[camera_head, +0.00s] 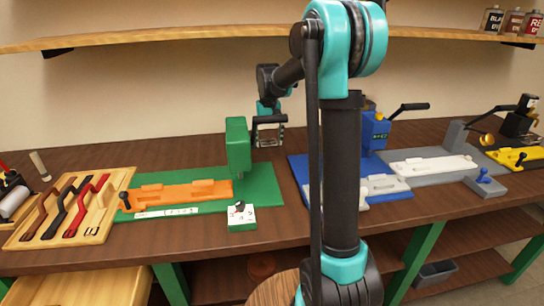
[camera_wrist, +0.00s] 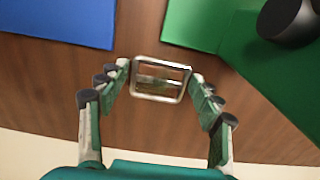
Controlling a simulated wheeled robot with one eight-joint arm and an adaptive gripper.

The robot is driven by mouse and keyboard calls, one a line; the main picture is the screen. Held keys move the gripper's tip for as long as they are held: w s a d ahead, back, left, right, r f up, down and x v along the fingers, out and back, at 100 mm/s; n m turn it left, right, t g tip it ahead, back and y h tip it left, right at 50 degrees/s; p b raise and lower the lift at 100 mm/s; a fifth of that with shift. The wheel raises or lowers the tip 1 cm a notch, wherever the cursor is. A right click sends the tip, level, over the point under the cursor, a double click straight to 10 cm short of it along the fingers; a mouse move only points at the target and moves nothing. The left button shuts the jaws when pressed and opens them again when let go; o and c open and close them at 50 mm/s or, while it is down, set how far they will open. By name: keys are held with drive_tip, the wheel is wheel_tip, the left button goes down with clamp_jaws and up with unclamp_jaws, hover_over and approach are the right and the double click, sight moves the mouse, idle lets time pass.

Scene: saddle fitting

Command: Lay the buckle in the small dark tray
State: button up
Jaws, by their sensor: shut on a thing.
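The buckle (camera_wrist: 158,83) is a silver rectangular frame with a crossbar. My gripper (camera_wrist: 160,74) is shut on it, with one finger at each short side, and holds it above the brown bench. In the head view my gripper (camera_head: 269,134) hangs over the back of the bench, just right of the green press; the buckle is too small there to make out clearly. A small dark tray (camera_head: 437,272) lies on the lower shelf below the bench at the right, well away from my gripper.
The green press (camera_head: 238,148) stands left of my gripper, and a blue machine (camera_head: 375,132) stands right of it. A wooden rack (camera_head: 88,205) with coloured straps is at the left. An upper shelf (camera_head: 190,33) runs along the wall. Green legs (camera_head: 411,262) flank the dark tray.

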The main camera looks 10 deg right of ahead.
sight(269, 160)
drive_tip(key=shift+f, duration=3.1)
drive_tip(key=shift+f, duration=0.1)
drive_tip(key=o, duration=1.2)
drive_tip(key=shift+c, duration=0.2)
